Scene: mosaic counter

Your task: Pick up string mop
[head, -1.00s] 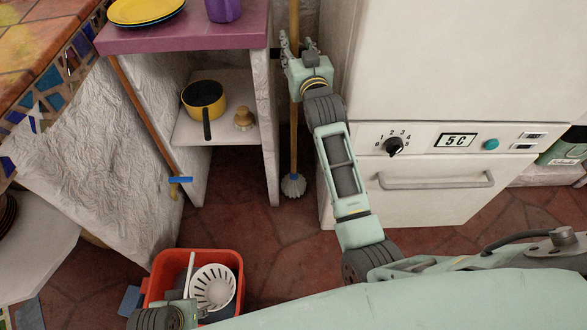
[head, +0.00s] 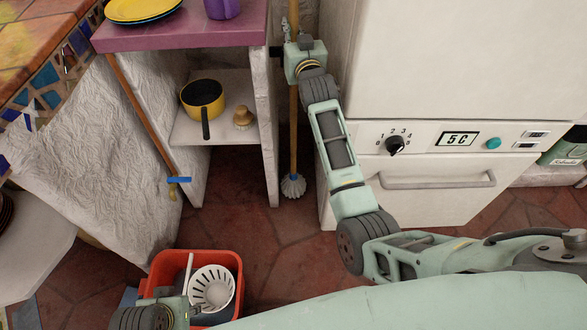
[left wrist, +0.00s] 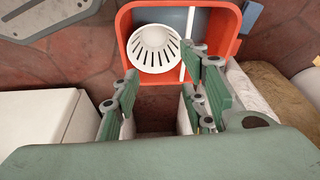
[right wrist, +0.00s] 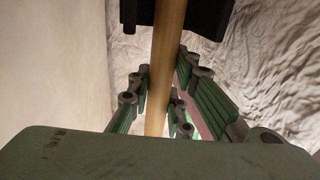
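The string mop stands upright in the gap between the counter and the white fridge. Its wooden handle (head: 294,125) and pale string head (head: 293,186) show in the head view, head down near the floor. My right gripper (head: 297,46) is at the upper handle, and its fingers are mostly hidden in the head view. In the right wrist view the handle (right wrist: 168,50) passes between the fingers of my right gripper (right wrist: 160,98), which stand apart on either side. My left gripper (left wrist: 165,95) is open and empty, low near the red bin (left wrist: 232,42).
A black holder (right wrist: 208,16) is by the handle in the right wrist view. The fridge (head: 440,70) stands close on the right, the counter wall (head: 265,130) on the left. A yellow pan (head: 203,94) and a brush (head: 243,117) are on the shelf. A white strainer (left wrist: 153,48) is in the bin.

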